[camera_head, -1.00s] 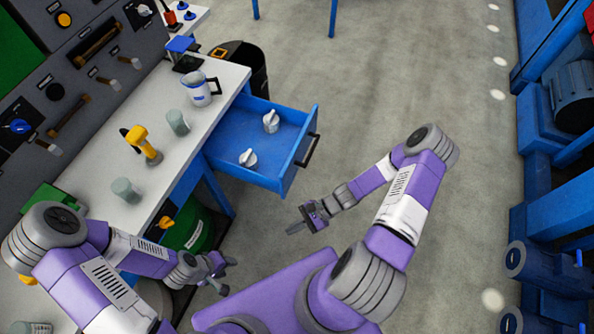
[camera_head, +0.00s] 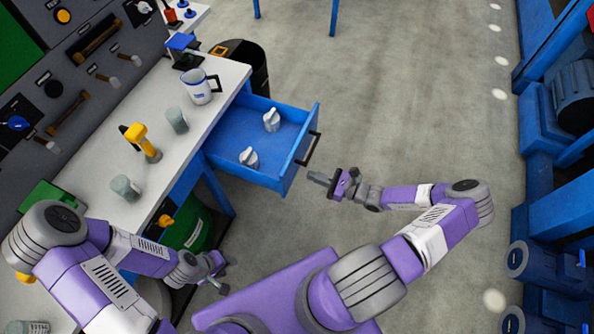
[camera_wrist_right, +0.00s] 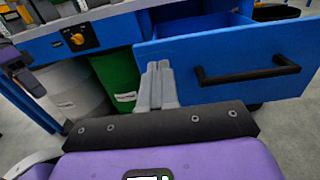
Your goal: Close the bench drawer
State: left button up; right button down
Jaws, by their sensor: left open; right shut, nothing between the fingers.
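The blue bench drawer (camera_head: 225,142) is pulled out from the workbench and holds two white-grey objects. Its black handle (camera_head: 310,149) is on the front panel. My right gripper (camera_head: 313,177) is shut and empty, in front of the drawer's near end. In the right wrist view, the shut fingers (camera_wrist_right: 158,84) point at the drawer front (camera_wrist_right: 228,62), left of the handle (camera_wrist_right: 247,72). I cannot tell whether they touch the panel. My left gripper (camera_head: 222,274) is open, low beside the bench, away from the drawer.
The workbench top (camera_head: 203,122) carries a pitcher (camera_head: 197,87), a yellow tool (camera_head: 142,142) and grey cups. A green bin (camera_head: 190,235) stands beneath it. A dark barrel (camera_head: 245,68) stands behind the drawer. The floor right of the drawer is clear.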

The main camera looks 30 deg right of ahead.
aim_at(288, 167)
jog(key=b+x, duration=0.1)
jog(key=x, duration=0.5)
jog(key=shift+w+a, duration=0.15)
jog(key=shift+a, duration=0.05)
